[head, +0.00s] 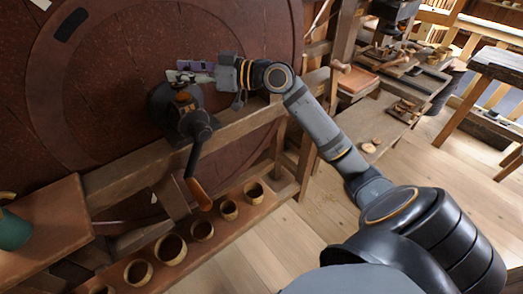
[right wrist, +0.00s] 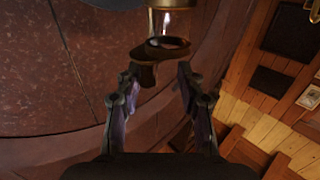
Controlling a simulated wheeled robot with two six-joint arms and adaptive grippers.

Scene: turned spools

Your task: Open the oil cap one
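A small brownish oil fitting (right wrist: 160,46) with a rounded rim and a dark top lies just beyond my right fingertips in the right wrist view. A pale, glassy cylinder with a bright streak shows behind it. I cannot tell whether its cap is open or shut. In the head view an amber-brown fitting (head: 184,100) sits on top of the dark hub by the big wheel. My right gripper (head: 188,71) is just above that fitting. In the right wrist view its two fingers (right wrist: 158,78) are apart with nothing clearly between them. My left gripper is not in view.
A crank with a wooden handle (head: 198,192) hangs from the hub. The large reddish-brown wheel (head: 120,60) stands close behind. A wooden beam (head: 130,180) runs below the hub. Several round wooden cups (head: 203,230) stand on the lower shelf. A workbench (head: 385,100) is at the right.

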